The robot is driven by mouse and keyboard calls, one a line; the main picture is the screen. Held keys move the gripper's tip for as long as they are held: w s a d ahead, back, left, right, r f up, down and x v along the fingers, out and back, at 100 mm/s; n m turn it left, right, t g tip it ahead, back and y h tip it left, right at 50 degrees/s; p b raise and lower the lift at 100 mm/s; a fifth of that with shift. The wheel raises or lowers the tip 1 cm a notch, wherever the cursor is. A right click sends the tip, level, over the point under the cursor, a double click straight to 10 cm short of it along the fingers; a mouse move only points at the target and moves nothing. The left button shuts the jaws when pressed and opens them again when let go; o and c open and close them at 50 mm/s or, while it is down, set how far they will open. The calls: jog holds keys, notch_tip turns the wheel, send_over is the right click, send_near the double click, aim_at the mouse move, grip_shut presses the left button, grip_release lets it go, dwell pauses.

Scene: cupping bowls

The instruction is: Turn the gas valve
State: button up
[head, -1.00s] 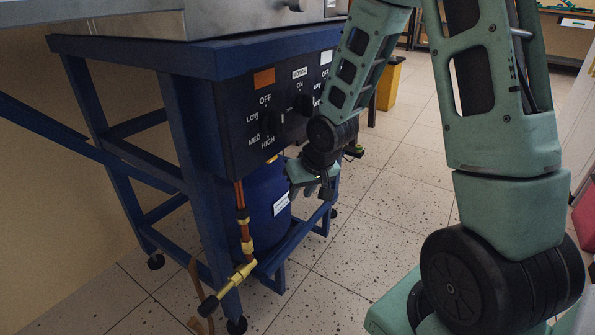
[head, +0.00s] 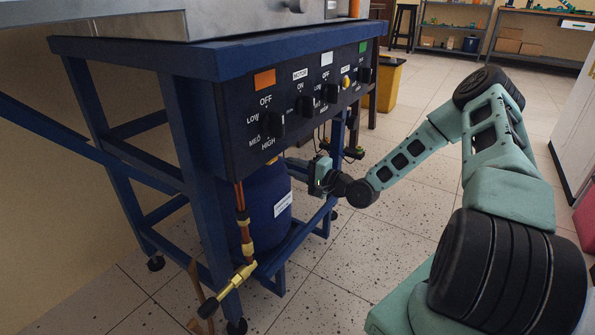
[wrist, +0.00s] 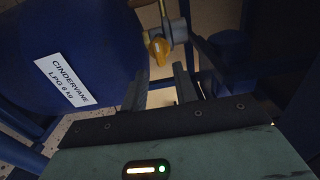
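A yellow-orange valve knob (wrist: 158,50) sits on a metal fitting beside the blue gas cylinder (wrist: 75,50) in the wrist view. The cylinder has a white label (wrist: 62,80) reading Cindervane LPG 6 kg. It also shows in the head view (head: 268,215) under the control panel, where the panel and my gripper largely hide the knob. My gripper (head: 292,166) reaches in from the right, below the panel. In the wrist view my gripper (wrist: 162,75) has its two fingers apart with nothing between them. The knob is just beyond the fingertips, apparently not touched.
The black control panel (head: 235,145) with several knobs overhangs the cylinder. A blue frame leg (head: 195,190) and copper pipe (head: 241,205) with a brass fitting (head: 235,277) stand to the left. A yellow bin (head: 390,88) is behind. Open tiled floor (head: 430,205) lies to the right.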

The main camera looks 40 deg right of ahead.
aim_at(274, 161)
jog(key=b+x, duration=0.1)
jog(key=x, duration=0.6)
jog(key=shift+f, duration=0.1)
jog(key=c, duration=0.6)
jog(key=m, duration=0.8)
jog(key=shift+m, duration=0.3)
jog(key=m, duration=0.4)
jog(key=shift+m, duration=0.3)
jog(key=m, duration=0.4)
jog(key=shift+m, duration=0.3)
jog(key=o, duration=0.8)
